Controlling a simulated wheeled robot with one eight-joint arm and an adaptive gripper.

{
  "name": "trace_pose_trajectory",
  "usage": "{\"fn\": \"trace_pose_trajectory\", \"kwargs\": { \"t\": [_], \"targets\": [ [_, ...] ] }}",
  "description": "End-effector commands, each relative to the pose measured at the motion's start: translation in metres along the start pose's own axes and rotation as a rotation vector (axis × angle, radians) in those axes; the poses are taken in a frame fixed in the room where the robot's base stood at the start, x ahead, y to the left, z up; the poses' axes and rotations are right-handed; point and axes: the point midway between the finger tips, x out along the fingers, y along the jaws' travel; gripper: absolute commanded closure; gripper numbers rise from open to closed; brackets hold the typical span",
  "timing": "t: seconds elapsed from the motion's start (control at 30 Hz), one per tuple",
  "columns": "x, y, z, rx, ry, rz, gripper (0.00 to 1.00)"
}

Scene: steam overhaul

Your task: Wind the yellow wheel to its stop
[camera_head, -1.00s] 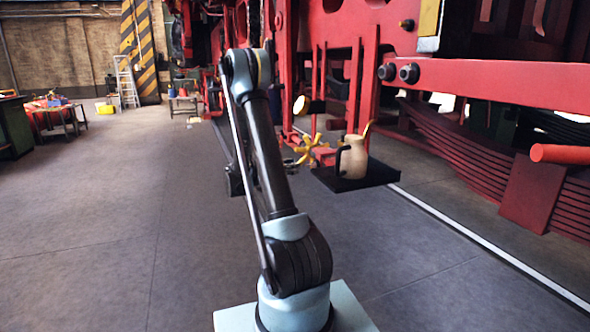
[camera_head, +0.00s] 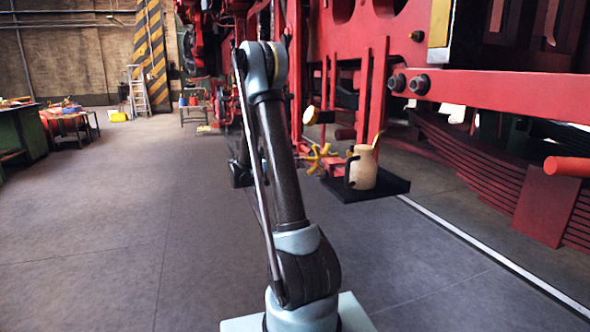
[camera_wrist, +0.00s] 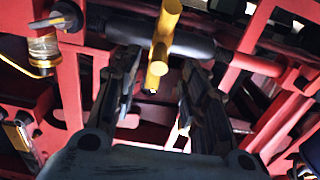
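The yellow wheel (camera_head: 317,157) stands out from the red machine just right of my arm, its spokes spread like a star. The wrist view shows a yellow bar (camera_wrist: 161,45), seemingly part of the wheel, crossing in front of a dark horizontal shaft. My gripper (camera_wrist: 160,62) has its two dark fingers apart, one on each side of this bar's lower end. A gap shows between bar and fingers, and I cannot tell any contact. In the head view my arm and the red frame hide most of the gripper.
A cream jug (camera_head: 362,168) stands on a black shelf (camera_head: 385,190) right of the wheel. A pale round-faced fitting (camera_head: 311,115) sits above it. Red frame bars surround the gripper, with an amber glass fitting (camera_wrist: 43,48) at upper left. The floor at left is clear.

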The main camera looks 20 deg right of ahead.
Motion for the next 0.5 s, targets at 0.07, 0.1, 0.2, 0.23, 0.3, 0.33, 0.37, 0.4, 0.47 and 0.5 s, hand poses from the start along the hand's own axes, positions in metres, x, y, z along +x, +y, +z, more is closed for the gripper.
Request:
{"fn": "trace_pose_trajectory", "kwargs": {
  "t": [0.07, 0.1, 0.2, 0.23, 0.3, 0.33, 0.37, 0.4, 0.47, 0.5],
  "targets": [
    [0.008, 0.000, 0.000, 0.000, 0.000, 0.002, 0.60],
    [0.013, 0.001, 0.000, 0.000, 0.000, 0.002, 0.60],
    [0.023, 0.001, 0.001, 0.000, 0.000, 0.002, 0.60],
    [0.027, 0.001, 0.001, 0.000, 0.000, 0.002, 0.60],
    [0.034, 0.001, 0.001, 0.000, 0.000, 0.002, 0.60],
    [0.036, 0.001, 0.001, 0.000, 0.000, 0.002, 0.60],
    [0.039, 0.001, 0.001, 0.000, 0.000, 0.002, 0.60],
    [0.042, 0.000, 0.001, 0.000, 0.000, 0.002, 0.60],
    [0.047, 0.000, 0.001, 0.000, 0.000, 0.001, 0.60],
    [0.049, 0.000, 0.001, 0.000, 0.000, 0.001, 0.60]
  ]
}}
